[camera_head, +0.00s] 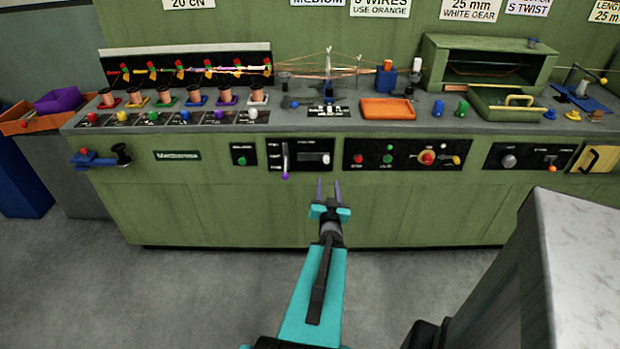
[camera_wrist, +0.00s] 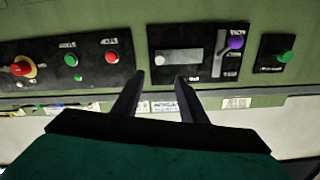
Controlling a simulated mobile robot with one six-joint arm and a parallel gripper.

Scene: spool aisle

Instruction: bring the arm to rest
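My gripper (camera_head: 328,190) is at the end of my teal arm, in front of the green machine's front panels in the head view. Its two dark fingers are apart with nothing between them. In the wrist view my gripper (camera_wrist: 160,85) also shows open and empty. Beyond its fingertips is a black panel with a pale slot and a purple-knobbed lever (camera_wrist: 235,44). The same lever shows in the head view (camera_head: 285,160). I cannot tell the exact gap between fingertips and panel, but no contact shows.
The green machine (camera_head: 170,210) spans the view, with several spools, an orange tray (camera_head: 387,109) and a green box (camera_head: 490,63) on top. A panel with red and green buttons (camera_head: 405,155) is right of the gripper. A grey block with a pale top (camera_head: 590,250) stands at right. Floor (camera_head: 180,300) is clear at left.

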